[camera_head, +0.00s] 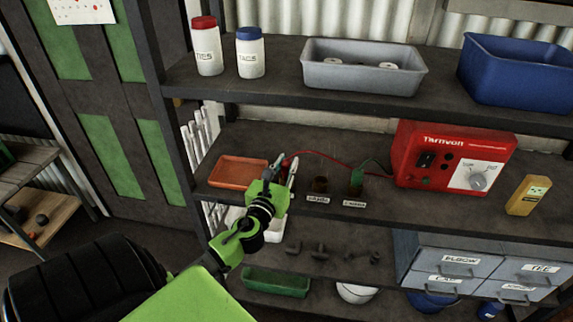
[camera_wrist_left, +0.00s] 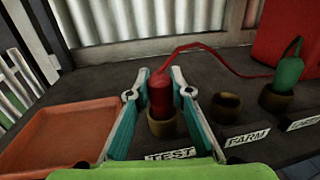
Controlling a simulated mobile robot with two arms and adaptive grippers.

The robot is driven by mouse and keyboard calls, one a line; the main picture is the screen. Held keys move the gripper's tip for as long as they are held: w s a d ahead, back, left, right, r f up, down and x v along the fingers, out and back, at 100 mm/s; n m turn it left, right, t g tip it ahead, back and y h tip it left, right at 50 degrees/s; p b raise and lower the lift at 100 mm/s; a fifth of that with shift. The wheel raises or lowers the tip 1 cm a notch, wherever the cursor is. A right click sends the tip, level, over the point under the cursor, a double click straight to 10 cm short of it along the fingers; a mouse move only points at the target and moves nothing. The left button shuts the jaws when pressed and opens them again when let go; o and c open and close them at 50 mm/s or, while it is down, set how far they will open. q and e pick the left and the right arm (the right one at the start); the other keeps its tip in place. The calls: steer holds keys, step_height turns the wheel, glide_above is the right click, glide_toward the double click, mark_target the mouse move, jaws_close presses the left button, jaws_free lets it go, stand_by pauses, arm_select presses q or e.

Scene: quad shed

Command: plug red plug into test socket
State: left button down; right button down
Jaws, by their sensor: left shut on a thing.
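My left gripper (camera_head: 279,172) reaches over the middle shelf and is shut on the red plug (camera_wrist_left: 160,95). In the left wrist view the fingers (camera_wrist_left: 161,84) stand on either side of the plug, which is upright. The plug's lower end is at the mouth of the brass-coloured test socket (camera_wrist_left: 163,127), behind the TEST label (camera_wrist_left: 171,154). I cannot tell how deep it sits. In the head view the gripper hides the test socket and most of the plug. A red cable (camera_wrist_left: 205,46) runs from the plug's top toward the red unit. My right gripper is not in view.
Right of the test socket are an empty FARM socket (camera_wrist_left: 227,105) and a socket with a green plug (camera_wrist_left: 288,72). The red Tarnvon unit (camera_head: 410,142) stands behind them. An orange tray (camera_head: 237,171) lies left of the gripper. The upper shelf (camera_head: 285,90) is overhead.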

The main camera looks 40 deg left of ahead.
mark_target(285, 169)
arm_select(q)
steer(key=shift+f, duration=0.25)
steer(key=c, duration=2.1)
jaws_free()
steer(key=shift+s, duration=0.1)
steer(key=shift+v, duration=2.6)
steer(key=shift+b+v, duration=0.45)
steer(key=shift+v, duration=2.4)
